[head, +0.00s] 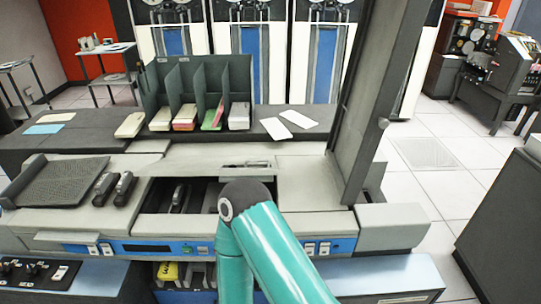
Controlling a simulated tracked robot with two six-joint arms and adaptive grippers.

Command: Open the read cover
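A tall dark grey panel (369,110), which looks like the read cover, stands steeply raised at the right end of the card machine (300,189). It leans slightly, and a small round knob (383,123) sticks out from its right edge. The machine's top has an open bay (160,195) to the left of the panel. A teal arm of mine rises from the bottom middle, in front of the machine, and hides part of the bay and front. Neither gripper shows, so I cannot tell whether one touches the panel.
A dark green card rack (190,75) stands at the back, with card stacks and loose white cards (298,119) on the dark ledge. A grey box (392,226) is at the machine's right end. Tiled floor (425,180) is clear farther right, before a dark cabinet (505,215).

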